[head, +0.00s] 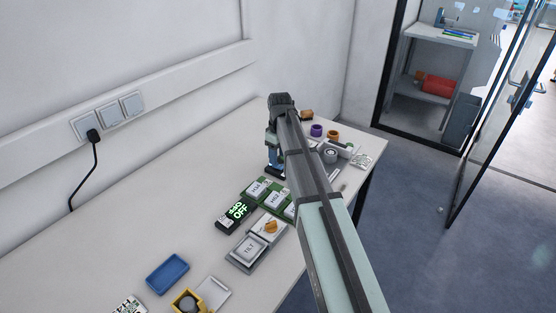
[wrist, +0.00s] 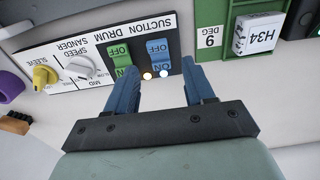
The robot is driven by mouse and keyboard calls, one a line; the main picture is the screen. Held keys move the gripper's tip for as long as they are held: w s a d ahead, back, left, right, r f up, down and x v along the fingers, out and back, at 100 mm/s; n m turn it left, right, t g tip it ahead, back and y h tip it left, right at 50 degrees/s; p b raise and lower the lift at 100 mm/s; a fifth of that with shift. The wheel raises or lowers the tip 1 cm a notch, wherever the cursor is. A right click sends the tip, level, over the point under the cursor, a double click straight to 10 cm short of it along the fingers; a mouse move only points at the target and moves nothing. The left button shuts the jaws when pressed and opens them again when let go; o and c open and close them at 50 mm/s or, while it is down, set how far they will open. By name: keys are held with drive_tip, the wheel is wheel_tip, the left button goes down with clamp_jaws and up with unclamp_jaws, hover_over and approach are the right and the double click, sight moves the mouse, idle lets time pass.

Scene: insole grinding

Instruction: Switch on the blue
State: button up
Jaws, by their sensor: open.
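A blue rocker switch (wrist: 158,50) marked ON and OFF sits under the SUCTION label. A green rocker switch (wrist: 119,52) sits beside it under DRUM.
A yellow knob (wrist: 44,76) and a white knob (wrist: 80,68) are on the panel. A green holder with an H34 block (wrist: 258,35) is close on the right. On the table (head: 140,250) are a blue tray (head: 167,274) and a black display (head: 236,214). The left table area is mostly clear.

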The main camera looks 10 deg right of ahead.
sight(279, 166)
wheel_tip(279, 166, up, 11)
drive_tip(key=shift+d+f, duration=0.15)
drive_tip(key=shift+f, duration=0.05)
drive_tip(key=shift+d, duration=0.1)
idle(0.4)
